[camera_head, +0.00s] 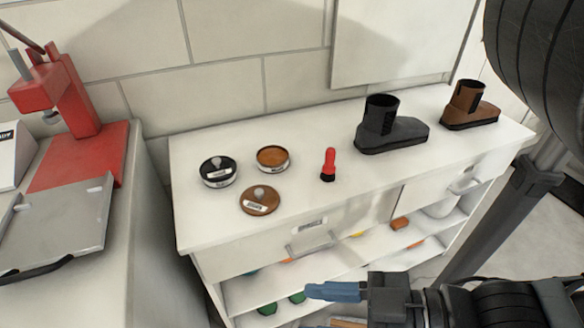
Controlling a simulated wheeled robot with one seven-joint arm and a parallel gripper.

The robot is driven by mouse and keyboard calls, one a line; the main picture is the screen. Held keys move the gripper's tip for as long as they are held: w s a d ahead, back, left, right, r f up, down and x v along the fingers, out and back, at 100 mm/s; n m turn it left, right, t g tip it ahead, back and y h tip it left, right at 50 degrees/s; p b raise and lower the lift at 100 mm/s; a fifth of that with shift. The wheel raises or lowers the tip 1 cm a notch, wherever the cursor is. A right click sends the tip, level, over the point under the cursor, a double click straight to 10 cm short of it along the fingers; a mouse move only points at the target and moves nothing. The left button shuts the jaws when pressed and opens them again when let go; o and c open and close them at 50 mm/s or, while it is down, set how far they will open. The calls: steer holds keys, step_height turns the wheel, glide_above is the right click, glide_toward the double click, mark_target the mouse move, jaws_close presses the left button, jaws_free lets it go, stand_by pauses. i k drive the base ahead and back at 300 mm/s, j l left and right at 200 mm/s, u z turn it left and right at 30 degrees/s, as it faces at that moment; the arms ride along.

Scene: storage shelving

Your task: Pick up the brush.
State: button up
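The small brush (329,165) has a red handle and a dark lower end. It stands upright on the white cabinet top (300,215), right of the round tins and left of the black boot-shaped item. My gripper (320,291) shows at the bottom, its blue finger end pointing left. It is in front of the cabinet's open shelves, lower in the picture than the brush and apart from it. I see the fingers from the side, so any gap between them is hidden. No object shows in the gripper.
A black tin (218,172), an open brown tin (272,158) and a brown lid (260,200) lie left of the brush. Black (390,130) and brown (470,107) boot-shaped items stand right. A red press (75,120) is far left. A tiled wall rises behind.

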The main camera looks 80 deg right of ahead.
mark_target(327, 175)
steer(key=z, duration=1.3)
